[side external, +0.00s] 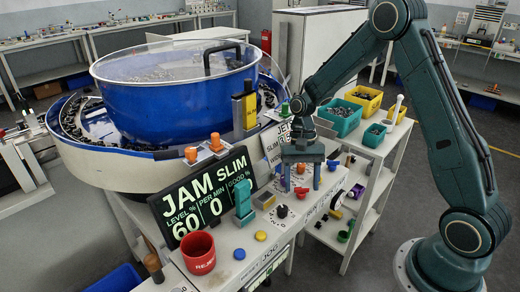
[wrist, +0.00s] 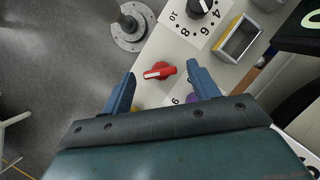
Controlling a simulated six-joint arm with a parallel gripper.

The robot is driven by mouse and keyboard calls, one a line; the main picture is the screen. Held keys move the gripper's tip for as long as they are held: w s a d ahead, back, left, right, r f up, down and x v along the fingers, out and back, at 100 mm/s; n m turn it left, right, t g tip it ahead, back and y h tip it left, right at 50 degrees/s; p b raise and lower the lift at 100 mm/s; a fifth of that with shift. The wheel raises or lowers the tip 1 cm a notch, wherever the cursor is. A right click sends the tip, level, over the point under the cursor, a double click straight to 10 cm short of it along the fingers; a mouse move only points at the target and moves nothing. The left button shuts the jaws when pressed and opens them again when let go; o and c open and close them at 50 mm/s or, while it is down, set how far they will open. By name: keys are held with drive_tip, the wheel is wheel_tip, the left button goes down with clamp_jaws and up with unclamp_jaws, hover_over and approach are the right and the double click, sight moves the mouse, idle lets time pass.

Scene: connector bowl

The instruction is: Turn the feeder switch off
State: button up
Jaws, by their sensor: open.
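A red rotary switch (wrist: 160,71) with a white mark on its handle sits on the pale panel in the wrist view. Its handle lies roughly across the picture, slightly tilted. It also shows as a small red knob in the side view (side external: 301,193). My gripper (side external: 302,186) is open, pointing down over the red switch. In the wrist view, the blue fingers of my gripper (wrist: 161,69) stand on either side of the switch, with gaps on both sides. I cannot tell whether they touch the panel. No lettering by the switch is readable.
A black numbered dial (side external: 283,211) is close by, also in the wrist view (wrist: 200,6). A green lever (side external: 244,200), red cup (side external: 198,252) and JAM display (side external: 203,195) stand left. Behind is the blue bowl (side external: 175,105); part bins (side external: 340,117) stand right.

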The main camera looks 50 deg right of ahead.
drive_tip(key=c, duration=1)
drive_tip(key=shift+n, duration=0.4)
drive_tip(key=n, duration=0.2)
drive_tip(key=n+g+h, duration=0.1)
drive_tip(key=n, duration=0.1)
drive_tip(key=shift+w+a+h, duration=0.15)
drive_tip(key=shift+a+h, duration=0.05)
drive_tip(key=shift+h, duration=0.1)
drive_tip(key=n+h, duration=0.1)
drive_tip(key=n, duration=0.3)
drive_tip(key=shift+a+n+h, duration=0.15)
drive_tip(key=shift+n+h, duration=0.15)
drive_tip(key=shift+h, duration=0.1)
drive_tip(key=n, duration=0.2)
drive_tip(key=n+h, duration=0.1)
drive_tip(key=n, duration=0.1)
drive_tip(key=shift+a+n+h, duration=0.2)
drive_tip(key=shift+n+h, duration=0.1)
drive_tip(key=n+t+h, duration=0.1)
drive_tip(key=n, duration=0.3)
drive_tip(key=shift+a, duration=0.1)
